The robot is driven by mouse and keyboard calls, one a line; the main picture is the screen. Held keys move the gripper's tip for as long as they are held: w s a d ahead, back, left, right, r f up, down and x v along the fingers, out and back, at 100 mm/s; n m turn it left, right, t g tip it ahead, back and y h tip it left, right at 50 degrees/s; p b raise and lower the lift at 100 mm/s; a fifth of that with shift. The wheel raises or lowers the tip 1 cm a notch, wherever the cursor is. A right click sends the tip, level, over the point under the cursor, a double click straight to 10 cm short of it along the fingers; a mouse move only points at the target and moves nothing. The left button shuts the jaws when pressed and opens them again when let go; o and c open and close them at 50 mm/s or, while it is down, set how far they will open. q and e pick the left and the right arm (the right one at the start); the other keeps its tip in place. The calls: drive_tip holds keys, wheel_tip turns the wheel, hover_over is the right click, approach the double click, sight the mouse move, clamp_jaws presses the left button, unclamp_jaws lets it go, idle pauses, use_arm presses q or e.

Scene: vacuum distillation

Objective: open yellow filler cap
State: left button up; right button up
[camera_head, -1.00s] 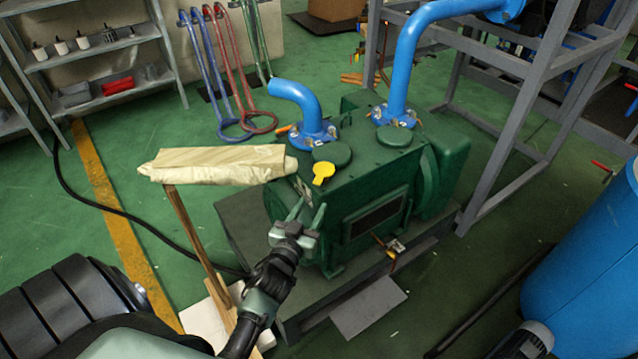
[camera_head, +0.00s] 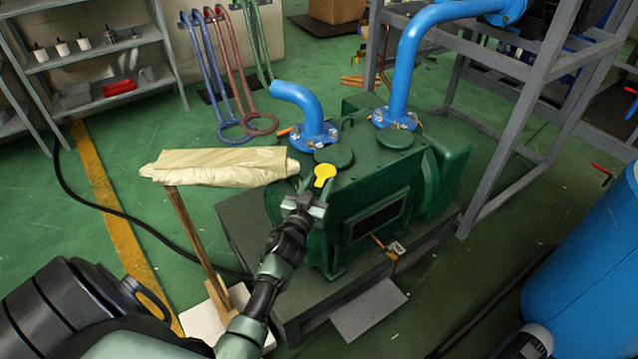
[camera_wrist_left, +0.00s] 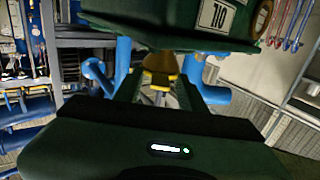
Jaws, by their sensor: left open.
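The yellow filler cap (camera_head: 325,172) sits on the near top edge of the green pump (camera_head: 375,180), with its tab pointing toward me. My left gripper (camera_head: 317,188) is open, just on the near side of the cap, with its fingers pointing at it. In the left wrist view the yellow cap (camera_wrist_left: 160,64) shows between and just beyond the two spread fingertips of my left gripper (camera_wrist_left: 158,86). I cannot tell whether a finger touches it. My right gripper is not in view.
Blue pipes (camera_head: 407,70) rise from the pump top behind the cap. A wrapped beige bundle (camera_head: 220,164) on a wooden post stands close left of my gripper. A grey metal frame (camera_head: 510,130) and a blue tank (camera_head: 590,270) are at the right.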

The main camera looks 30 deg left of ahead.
use_arm(q)
drive_tip(key=shift+s, duration=0.1)
clamp_jaws()
drive_tip(key=shift+s+r, duration=0.1)
drive_tip(key=shift+r, duration=0.05)
